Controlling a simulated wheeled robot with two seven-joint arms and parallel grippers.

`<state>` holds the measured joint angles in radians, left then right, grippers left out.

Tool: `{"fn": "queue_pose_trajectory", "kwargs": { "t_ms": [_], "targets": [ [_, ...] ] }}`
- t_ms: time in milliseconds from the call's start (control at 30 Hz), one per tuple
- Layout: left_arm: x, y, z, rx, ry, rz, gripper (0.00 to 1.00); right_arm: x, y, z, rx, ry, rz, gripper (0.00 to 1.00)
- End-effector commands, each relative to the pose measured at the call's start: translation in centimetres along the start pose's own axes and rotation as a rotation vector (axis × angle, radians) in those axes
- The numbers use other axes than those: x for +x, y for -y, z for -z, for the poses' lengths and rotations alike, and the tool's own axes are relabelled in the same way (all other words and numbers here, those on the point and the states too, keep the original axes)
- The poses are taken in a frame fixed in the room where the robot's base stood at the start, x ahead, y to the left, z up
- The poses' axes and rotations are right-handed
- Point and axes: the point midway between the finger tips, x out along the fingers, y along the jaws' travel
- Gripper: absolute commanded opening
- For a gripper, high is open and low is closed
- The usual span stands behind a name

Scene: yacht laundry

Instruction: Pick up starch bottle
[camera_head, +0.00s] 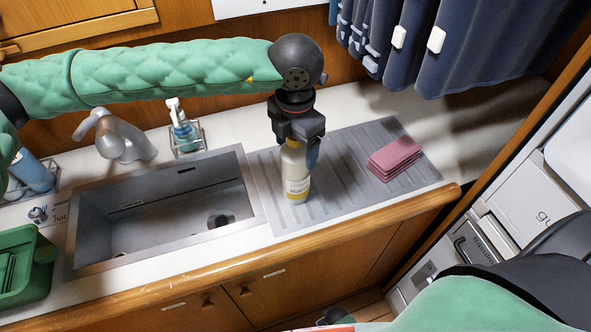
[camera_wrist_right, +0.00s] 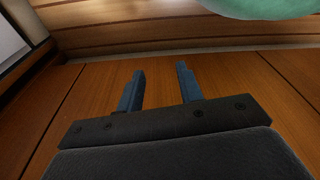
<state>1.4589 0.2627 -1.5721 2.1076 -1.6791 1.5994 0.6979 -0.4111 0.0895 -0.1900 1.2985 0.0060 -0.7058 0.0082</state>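The starch bottle (camera_head: 296,181), pale with a yellow-and-white label, is upright over the grey ribbed drainboard (camera_head: 345,150) right of the sink. Its top is hidden by my left gripper (camera_head: 301,150), which points straight down over it. One blue finger lies against the bottle's right side; the other finger is hidden, so I cannot tell whether the grip is closed. I also cannot tell whether the bottle's base touches the drainboard. My right gripper (camera_wrist_right: 158,88) shows in the right wrist view with its two blue fingers apart and nothing between them, facing wooden panelling.
Folded pink cloths (camera_head: 394,158) lie on the drainboard's right. The sink (camera_head: 230,170), the tap (camera_head: 118,137) and a soap bottle in a rack (camera_head: 184,133) are to the left. A green basket (camera_head: 40,262) stands at far left. Dark garments (camera_head: 455,45) hang at upper right.

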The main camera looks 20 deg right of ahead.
Motion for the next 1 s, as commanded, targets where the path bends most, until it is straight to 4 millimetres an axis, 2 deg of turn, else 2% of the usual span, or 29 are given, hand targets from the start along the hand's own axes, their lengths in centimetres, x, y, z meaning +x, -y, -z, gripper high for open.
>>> {"fn": "queue_pose_trajectory", "kwargs": {
  "t_ms": [33,367,767,867,1000],
  "targets": [
    [0.0,0.0,0.0,0.000,0.000,0.000,0.64,0.0,0.0,0.0,0.000,0.000,0.000,0.36],
    [0.0,0.0,0.0,0.000,0.000,0.000,0.00,0.0,-0.2,0.0,0.000,0.001,-0.001,0.36],
    [-0.6,-0.1,-0.1,0.000,0.001,-0.002,0.00,0.1,-0.1,0.0,0.001,0.009,0.000,0.36],
    [-1.6,-0.1,-0.1,0.000,0.002,-0.002,0.00,-1.4,0.9,1.0,0.006,0.009,0.011,0.36],
    [-3.4,-0.1,-0.1,0.000,0.003,-0.002,0.00,-3.1,1.3,1.9,0.011,0.019,0.017,0.36]
  ]
}}
